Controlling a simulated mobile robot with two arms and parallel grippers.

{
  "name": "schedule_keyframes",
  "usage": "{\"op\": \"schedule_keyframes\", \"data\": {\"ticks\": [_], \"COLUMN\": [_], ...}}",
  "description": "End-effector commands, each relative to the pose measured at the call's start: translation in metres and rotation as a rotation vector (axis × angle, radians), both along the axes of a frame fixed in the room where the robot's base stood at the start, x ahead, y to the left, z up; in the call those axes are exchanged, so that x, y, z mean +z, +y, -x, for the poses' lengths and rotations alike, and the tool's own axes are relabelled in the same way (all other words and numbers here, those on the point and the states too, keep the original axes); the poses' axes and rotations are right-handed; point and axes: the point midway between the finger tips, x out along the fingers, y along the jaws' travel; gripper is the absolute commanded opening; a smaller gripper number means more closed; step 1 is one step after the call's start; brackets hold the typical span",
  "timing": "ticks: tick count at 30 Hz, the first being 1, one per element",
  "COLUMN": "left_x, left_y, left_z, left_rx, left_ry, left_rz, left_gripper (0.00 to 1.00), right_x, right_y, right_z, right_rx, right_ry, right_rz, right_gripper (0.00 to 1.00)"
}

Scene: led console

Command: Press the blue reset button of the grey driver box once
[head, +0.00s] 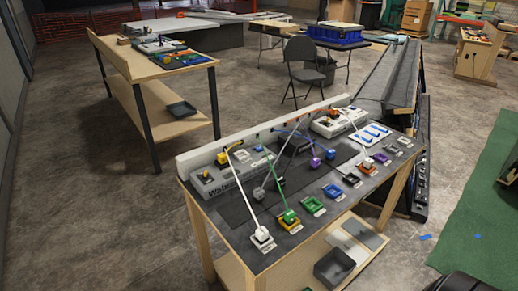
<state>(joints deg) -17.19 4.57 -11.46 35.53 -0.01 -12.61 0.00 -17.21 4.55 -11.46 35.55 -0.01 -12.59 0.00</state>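Two light grey boxes stand on the console table (235,213). One grey box (222,178) is at the left end, with a yellow part above it and dark lettering beside it. The other grey box (345,122) is at the back right, with an orange part on its top edge. I cannot tell from this view which is the driver box. No blue reset button can be made out on either; the details are too small. Neither of my grippers can be made out in the head view.
Cables with coloured plugs cross the console top to small coloured sockets (313,205) along the front. A blue-and-white card (369,134) lies at the right. A dark bin (334,266) stands on the lower shelf. Floor is open to the left; a green mat (485,215) lies right.

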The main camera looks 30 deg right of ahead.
Motion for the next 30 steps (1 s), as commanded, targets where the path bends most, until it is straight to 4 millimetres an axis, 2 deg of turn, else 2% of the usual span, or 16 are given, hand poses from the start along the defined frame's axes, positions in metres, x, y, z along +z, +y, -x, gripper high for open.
{"op": "schedule_keyframes", "data": {"ticks": [1,3,4,30], "left_x": [0.0,0.0,0.0,0.0], "left_y": [0.0,0.0001,0.0001,0.0001], "left_z": [0.0,0.0,0.0001,0.0001], "left_rx": [0.0,0.0,0.0,0.0], "left_ry": [0.0,0.0,0.0,0.0], "left_rz": [0.0,0.0,0.0,0.0], "left_gripper": [0.0,0.0,0.0,0.0], "right_x": [0.0,0.0,0.0,0.0], "right_y": [0.0,0.0,0.0,-0.0003], "right_z": [0.0001,0.0001,0.0002,0.0002], "right_rx": [0.0,0.0,0.0,0.0], "right_ry": [0.0,0.0,0.0,0.001], "right_rz": [0.0,0.0,0.0,0.0], "right_gripper": [0.11,0.01,0.0,0.0]}}
